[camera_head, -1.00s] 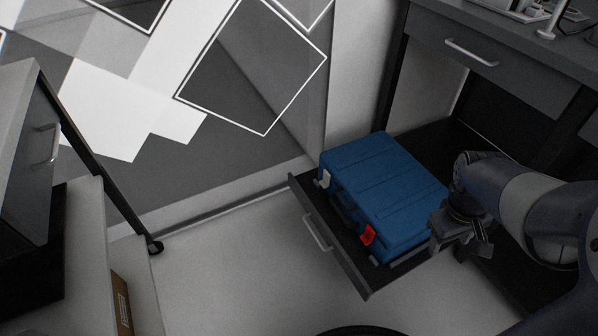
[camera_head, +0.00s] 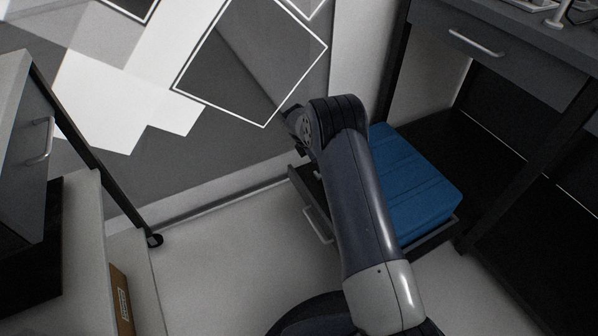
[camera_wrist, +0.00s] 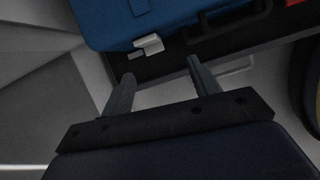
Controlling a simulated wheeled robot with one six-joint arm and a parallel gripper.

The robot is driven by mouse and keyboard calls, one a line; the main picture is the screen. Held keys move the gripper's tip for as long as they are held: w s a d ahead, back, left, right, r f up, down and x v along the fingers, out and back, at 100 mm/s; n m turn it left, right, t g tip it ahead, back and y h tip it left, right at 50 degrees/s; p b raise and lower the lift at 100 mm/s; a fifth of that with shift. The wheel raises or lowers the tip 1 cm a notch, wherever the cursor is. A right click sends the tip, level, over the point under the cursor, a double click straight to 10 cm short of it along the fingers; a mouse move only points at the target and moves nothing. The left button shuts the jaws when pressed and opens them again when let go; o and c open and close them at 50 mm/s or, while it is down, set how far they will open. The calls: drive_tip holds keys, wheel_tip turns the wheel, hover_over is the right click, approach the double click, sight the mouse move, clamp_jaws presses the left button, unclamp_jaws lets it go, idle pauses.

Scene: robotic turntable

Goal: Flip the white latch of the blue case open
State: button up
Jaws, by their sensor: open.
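The blue case (camera_head: 412,185) lies in an open dark drawer (camera_head: 316,214), and my arm hides its front side in the head view. In the wrist view the blue case (camera_wrist: 112,20) is at the top, with the white latch (camera_wrist: 148,46) at its lower edge. My gripper (camera_wrist: 160,84) is open and empty. Its two fingers point up toward the case, with the white latch just beyond them and between them in the picture. The fingers look apart from the latch.
The case's black handle (camera_wrist: 232,18) and part of a red latch (camera_wrist: 292,3) are right of the white latch. The desk (camera_head: 515,60) stands at the right, a cabinet (camera_head: 30,150) at the left. Pale floor (camera_head: 215,270) is clear in front of the drawer.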

drive_tip(key=shift+n, duration=0.5)
drive_tip(key=b+x, duration=0.1)
drive_tip(key=x, duration=0.3)
drive_tip(key=a+b+x, duration=0.1)
drive_tip(key=b+x, duration=0.1)
drive_tip(key=x, duration=0.1)
drive_tip(key=w+b+x, duration=0.1)
drive_tip(key=x, duration=0.3)
drive_tip(key=shift+a+f, duration=0.3)
drive_tip(key=shift+f, duration=0.25)
drive_tip(key=c, duration=1)
